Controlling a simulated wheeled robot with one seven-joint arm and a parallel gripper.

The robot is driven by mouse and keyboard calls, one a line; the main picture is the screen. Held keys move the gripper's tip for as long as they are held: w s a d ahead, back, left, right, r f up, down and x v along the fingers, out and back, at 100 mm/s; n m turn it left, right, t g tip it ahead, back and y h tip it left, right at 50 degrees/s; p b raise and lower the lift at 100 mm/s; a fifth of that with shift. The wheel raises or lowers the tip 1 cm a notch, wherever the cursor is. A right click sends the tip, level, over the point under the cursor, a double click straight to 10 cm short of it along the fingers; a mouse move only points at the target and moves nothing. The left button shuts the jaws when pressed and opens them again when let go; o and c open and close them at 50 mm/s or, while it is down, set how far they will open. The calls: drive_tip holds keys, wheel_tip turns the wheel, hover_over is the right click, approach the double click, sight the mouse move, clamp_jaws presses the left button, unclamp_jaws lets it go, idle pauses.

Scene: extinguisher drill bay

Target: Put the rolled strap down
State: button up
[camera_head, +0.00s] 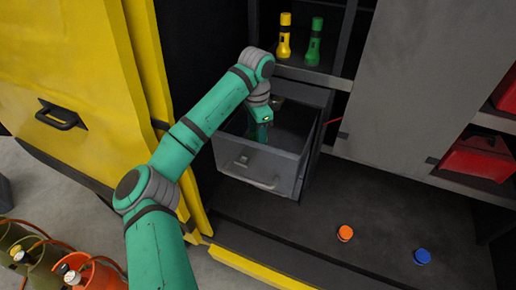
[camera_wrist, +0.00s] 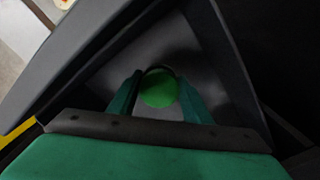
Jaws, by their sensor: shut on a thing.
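The green rolled strap (camera_wrist: 158,88) shows as a round green face between my two fingers in the wrist view. My gripper (camera_head: 262,133) is shut on it and reaches down inside an open grey drawer (camera_head: 262,166). The drawer's dark inner walls surround the strap in the wrist view. I cannot tell whether the strap touches the drawer's bottom. In the head view the strap is hidden behind the drawer front and my gripper.
A yellow torch (camera_head: 284,36) and a green torch (camera_head: 315,40) stand on the shelf above the drawer. An orange roll (camera_head: 345,233) and a blue roll (camera_head: 422,256) lie on the dark lower deck, which is otherwise mostly clear. Red cases (camera_head: 478,160) sit at right; cylinders (camera_head: 97,277) stand lower left.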

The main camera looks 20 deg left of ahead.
drive_tip(key=shift+f, duration=2.25)
drive_tip(key=shift+f, duration=0.1)
drive_tip(key=o, duration=1.3)
wheel_tip(320, 180, up, 12)
drive_tip(key=shift+r, duration=0.15)
